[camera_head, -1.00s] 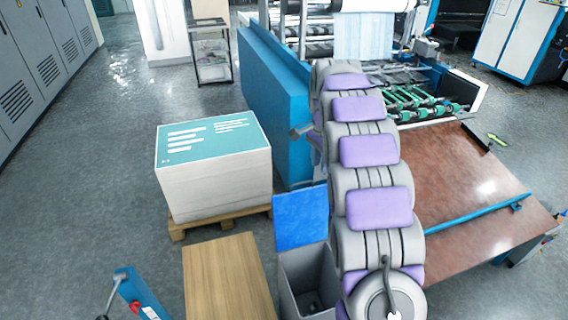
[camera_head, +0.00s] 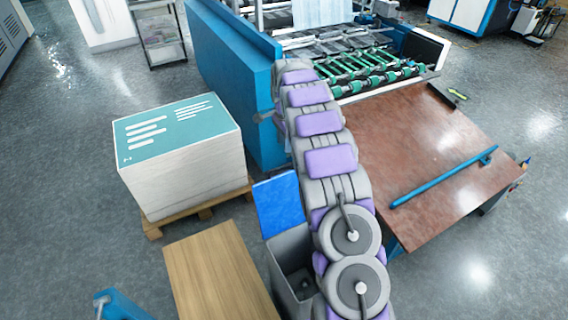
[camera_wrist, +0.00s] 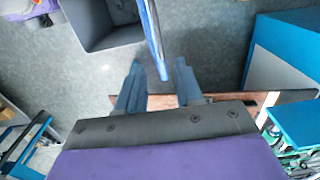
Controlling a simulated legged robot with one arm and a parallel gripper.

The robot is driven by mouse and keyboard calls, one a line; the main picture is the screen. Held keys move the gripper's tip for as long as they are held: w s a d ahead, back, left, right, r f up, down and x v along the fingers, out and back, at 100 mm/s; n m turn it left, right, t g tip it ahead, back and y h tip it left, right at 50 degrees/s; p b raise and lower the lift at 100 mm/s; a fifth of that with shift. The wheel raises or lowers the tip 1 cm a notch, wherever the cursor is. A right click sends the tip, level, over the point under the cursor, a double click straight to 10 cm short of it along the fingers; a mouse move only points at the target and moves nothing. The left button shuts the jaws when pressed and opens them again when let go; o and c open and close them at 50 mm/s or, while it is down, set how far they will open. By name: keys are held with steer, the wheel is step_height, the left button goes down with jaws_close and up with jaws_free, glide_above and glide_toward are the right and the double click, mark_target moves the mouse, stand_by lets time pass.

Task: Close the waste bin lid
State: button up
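The waste bin (camera_head: 290,262) is a grey open box beside my arm in the head view. Its blue lid (camera_head: 279,205) stands raised at the bin's far side, so the bin is open. In the wrist view the bin (camera_wrist: 98,28) is at the upper left, and the lid (camera_wrist: 151,32) shows nearly edge-on as a thin blue strip. My gripper (camera_wrist: 158,72) is open, with its two fingers apart. The lid's lower end shows in the gap between the fingertips; I cannot tell if they touch. The head view does not clearly show my gripper.
A wooden-topped box (camera_head: 217,272) stands left of the bin. A stack of paper (camera_head: 185,165) on a pallet (camera_head: 207,208) is behind it. A tall blue machine panel (camera_head: 232,95) and a reddish-brown table (camera_head: 430,150) flank my arm.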

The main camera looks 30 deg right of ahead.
mark_target(283, 166)
steer(key=f, duration=0.3)
steer(key=f+b, duration=0.1)
steer(key=f, duration=0.1)
steer(key=a+f, duration=0.1)
steer(key=f, duration=0.2)
steer(key=shift+a+f+b, duration=0.1)
steer(key=shift+f+b, duration=0.2)
steer(key=shift+b, duration=0.1)
steer(key=shift+w+d+f, duration=0.1)
steer(key=shift+d+f, duration=0.3)
steer(key=shift+f, duration=0.1)
steer(key=shift+a+r, duration=0.1)
steer(key=shift+a, duration=0.25)
steer(key=shift+c, duration=1.3)
jaws_close()
steer(key=shift+d, duration=0.1)
steer(key=shift+r, duration=0.1)
